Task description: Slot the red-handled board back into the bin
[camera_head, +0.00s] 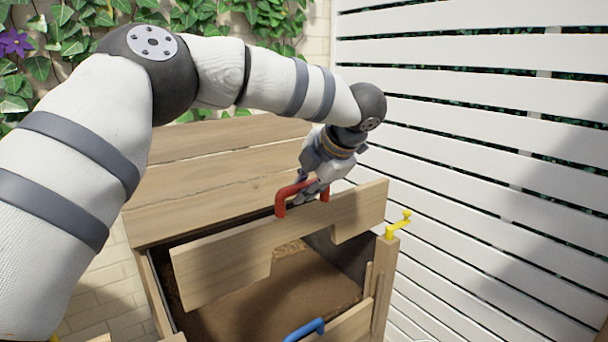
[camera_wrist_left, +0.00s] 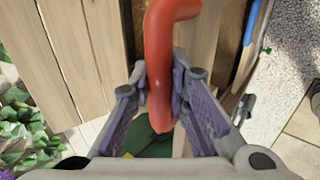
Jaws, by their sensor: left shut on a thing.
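The bin holds brown soil-like material (camera_head: 250,310). My right gripper is not in view.
A blue handle (camera_head: 305,330) sits on a lower front board. The bin's plank lid (camera_head: 215,175) leans up behind. A white slatted fence (camera_head: 480,150) is close on the right, and ivy covers the back wall.

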